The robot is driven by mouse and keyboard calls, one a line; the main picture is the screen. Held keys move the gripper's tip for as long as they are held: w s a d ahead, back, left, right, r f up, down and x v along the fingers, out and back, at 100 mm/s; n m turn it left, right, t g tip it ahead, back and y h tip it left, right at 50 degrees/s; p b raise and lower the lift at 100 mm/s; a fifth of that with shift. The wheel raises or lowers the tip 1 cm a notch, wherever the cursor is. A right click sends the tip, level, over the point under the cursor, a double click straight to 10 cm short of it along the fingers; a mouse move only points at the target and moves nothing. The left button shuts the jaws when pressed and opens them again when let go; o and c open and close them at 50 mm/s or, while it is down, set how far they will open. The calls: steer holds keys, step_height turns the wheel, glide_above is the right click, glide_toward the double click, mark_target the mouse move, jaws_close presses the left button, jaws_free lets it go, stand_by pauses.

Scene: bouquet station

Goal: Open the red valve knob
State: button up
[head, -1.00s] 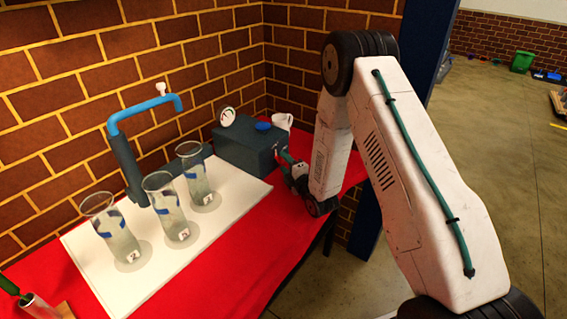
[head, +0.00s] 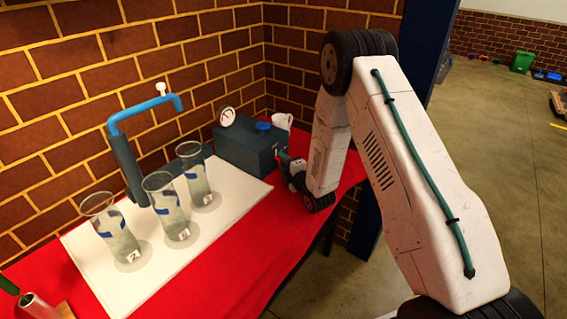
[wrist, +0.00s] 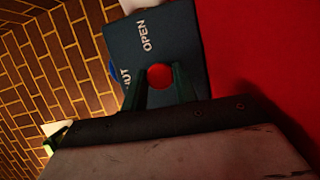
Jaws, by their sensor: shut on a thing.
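The red valve knob (wrist: 159,77) shows as a red disc on the face of a dark blue-grey box (wrist: 120,40) in the wrist view. The word OPEN is printed on the face, and a partly hidden word ending in "UT" sits lower left. My gripper (wrist: 159,82) is shut on the knob, with one dark finger on each side. In the head view the box (head: 235,151) stands at the back of the table, and my gripper (head: 284,161) meets its right end. The knob is mostly hidden there by my gripper.
A blue pipe spout (head: 145,107) and several clear cylinders, one nearest the front (head: 115,235), stand on a white mat (head: 140,288) over a red cloth (head: 260,250).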

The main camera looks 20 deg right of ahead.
steer(key=m+g, duration=0.1)
steer(key=m, duration=0.2)
steer(key=shift+r+m+g, duration=0.2)
steer(key=shift+m+g, duration=0.2)
steer(key=m+g, duration=0.1)
steer(key=m, duration=0.2)
steer(key=shift+d+g+y, duration=0.1)
steer(key=shift+g+y, duration=0.3)
steer(key=m+g+y, duration=0.1)
steer(key=m, duration=0.2)
steer(key=shift+w+d+m, duration=0.1)
steer(key=shift+m, duration=0.2)
steer(key=shift+r+m+g+y, duration=0.1)
steer(key=shift+m+g+y, duration=0.75)
steer(key=shift+m, duration=0.45)
steer(key=o, duration=1)
steer(key=shift+c, duration=0.2)
steer(key=shift+v, duration=3.95)
